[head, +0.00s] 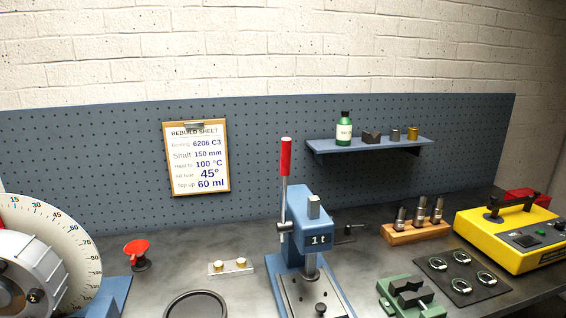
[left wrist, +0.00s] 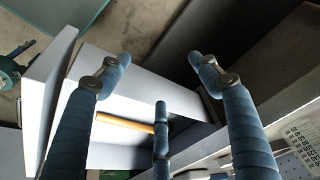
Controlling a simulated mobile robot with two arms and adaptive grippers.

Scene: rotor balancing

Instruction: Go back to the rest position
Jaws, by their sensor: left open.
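My left gripper (left wrist: 160,76) shows only in the left wrist view. Its blue fingers are spread wide open with nothing between them. Behind the fingers is a white open box or drawer (left wrist: 100,62) with a dark interior. A tan rod, perhaps a handle (left wrist: 124,122), lies in it, partly hidden by a finger. I cannot tell how far the fingers are from it. Neither gripper shows in the head view.
The bench holds a blue press (head: 312,240) with a red lever, a dial (head: 80,240), a red funnel (head: 137,248), a green vise (head: 410,297) and a yellow case (head: 510,235). A shelf (head: 370,146) hangs behind.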

